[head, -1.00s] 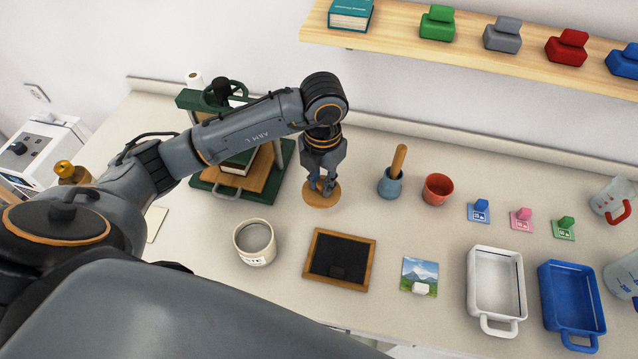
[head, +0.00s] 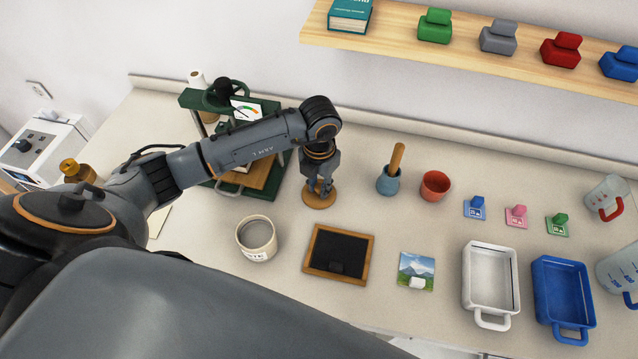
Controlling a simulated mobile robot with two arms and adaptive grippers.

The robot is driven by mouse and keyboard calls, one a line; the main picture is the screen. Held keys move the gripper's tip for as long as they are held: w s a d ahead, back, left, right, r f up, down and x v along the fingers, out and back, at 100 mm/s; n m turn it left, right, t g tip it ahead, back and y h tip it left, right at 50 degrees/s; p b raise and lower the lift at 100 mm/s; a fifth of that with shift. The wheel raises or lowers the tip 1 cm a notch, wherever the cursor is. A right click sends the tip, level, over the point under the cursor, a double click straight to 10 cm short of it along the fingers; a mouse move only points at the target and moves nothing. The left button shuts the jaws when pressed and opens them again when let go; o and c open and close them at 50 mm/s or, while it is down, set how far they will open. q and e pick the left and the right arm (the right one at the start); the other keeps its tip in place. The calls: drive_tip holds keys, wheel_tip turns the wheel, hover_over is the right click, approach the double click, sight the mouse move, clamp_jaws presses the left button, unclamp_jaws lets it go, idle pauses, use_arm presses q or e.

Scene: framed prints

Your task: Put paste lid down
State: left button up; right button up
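The paste lid, a round tan wooden disc (head: 318,200), lies on the counter between the green press and the mortar. My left gripper (head: 319,190) points down right over the disc, with its fingertips at the disc's middle. The fingers look close together there, but the arm's angle hides whether they grip a knob. The paste pot (head: 256,239), a cream tub with grey content and lettering on its side, stands open to the lower left of the disc. My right gripper does not show.
A green press (head: 262,174) stands behind my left forearm. A wood-framed black board (head: 339,254), a small landscape picture (head: 416,271), a white tray (head: 490,286) and a blue tray (head: 563,295) lie in front. A blue mortar (head: 388,182) and a red cup (head: 435,186) stand right of the disc.

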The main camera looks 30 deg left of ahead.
sight(319, 186)
use_arm(q)
drive_tip(key=shift+o, duration=1.2)
drive_tip(key=shift+r, duration=0.5)
wheel_tip(319, 186, up, 11)
drive_tip(key=b, duration=0.2)
drive_tip(key=shift+r+b, duration=0.2)
drive_tip(key=shift+b, duration=0.2)
drive_tip(key=shift+f, duration=0.1)
